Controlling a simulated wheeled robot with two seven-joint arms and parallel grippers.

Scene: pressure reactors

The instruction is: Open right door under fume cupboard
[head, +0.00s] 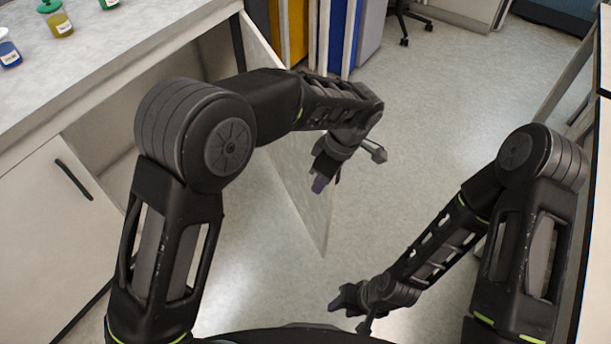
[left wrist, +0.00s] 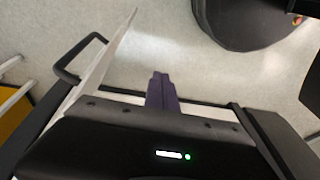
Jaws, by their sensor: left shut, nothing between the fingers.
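The right door (head: 305,205) under the fume cupboard stands open, swung well out from the cabinet front. My left arm hides part of it in the head view. In the left wrist view the door (left wrist: 108,55) appears nearly edge-on, with its black handle (left wrist: 78,58) on its left side. My left gripper (head: 320,184) is shut and empty. Its fingers (left wrist: 161,92) are on the side of the door away from the handle, with a gap showing between them and the door. My right gripper (head: 338,303) is low over the floor, away from the door; its jaw opening is unclear.
The left door (head: 60,230) is closed. The worktop (head: 120,80) holds several small capped bottles (head: 57,20) at the back. Yellow, blue and grey panels (head: 340,35) stand beyond the open door. Floor (head: 440,130) is clear to its right. A chair base (head: 405,20) is at the back.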

